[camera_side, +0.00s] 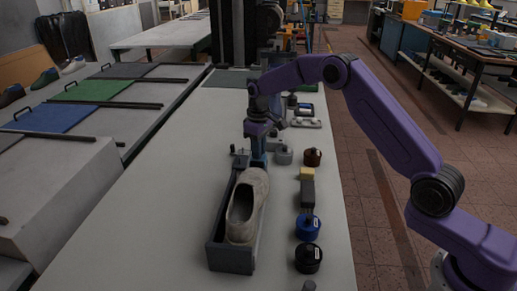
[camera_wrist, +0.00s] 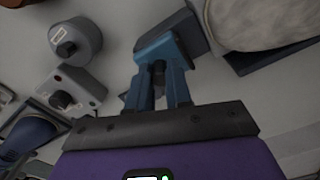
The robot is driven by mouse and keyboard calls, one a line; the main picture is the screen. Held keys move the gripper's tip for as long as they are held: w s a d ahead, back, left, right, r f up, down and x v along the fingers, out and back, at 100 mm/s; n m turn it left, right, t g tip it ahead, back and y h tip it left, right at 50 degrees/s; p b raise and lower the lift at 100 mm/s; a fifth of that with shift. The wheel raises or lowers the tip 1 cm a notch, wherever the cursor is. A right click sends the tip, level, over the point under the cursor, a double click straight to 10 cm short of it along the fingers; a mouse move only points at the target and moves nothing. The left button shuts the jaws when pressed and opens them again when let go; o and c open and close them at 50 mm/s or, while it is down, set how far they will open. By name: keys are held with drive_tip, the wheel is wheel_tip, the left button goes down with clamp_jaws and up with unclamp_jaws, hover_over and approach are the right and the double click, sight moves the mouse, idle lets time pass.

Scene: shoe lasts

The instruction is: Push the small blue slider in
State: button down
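My gripper (camera_side: 258,163) points down at the far end of a long dark tray (camera_side: 231,259) that holds a beige shoe (camera_side: 246,208). In the wrist view, its blue fingers (camera_wrist: 160,50) come together at the tips beside the tray's dark end block (camera_wrist: 187,32). I see nothing clearly held between them. I cannot pick out the small blue slider for certain. A blue part (camera_wrist: 28,133) in a dark frame shows at the lower left of the wrist view. A blue-and-dark piece (camera_side: 305,106) stands on the bench behind my gripper.
Near my gripper stand a grey knobbed cylinder (camera_wrist: 75,42) and a grey block with a black knob (camera_wrist: 70,92). A brown jar (camera_side: 312,157), a dark block with a yellow top (camera_side: 307,190), and blue (camera_side: 308,226) and black jars (camera_side: 308,256) line the right side. The bench left of the tray is clear.

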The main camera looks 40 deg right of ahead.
sight(257, 161)
drive_tip(key=shift+s+a, duration=1.1)
drive_tip(key=shift+a, duration=0.1)
drive_tip(key=c, duration=1.3)
unclamp_jaws()
drive_tip(key=shift+s, duration=0.1)
wheel_tip(257, 161, up, 18)
drive_tip(key=shift+d+f, duration=0.1)
drive_tip(key=shift+f, duration=0.15)
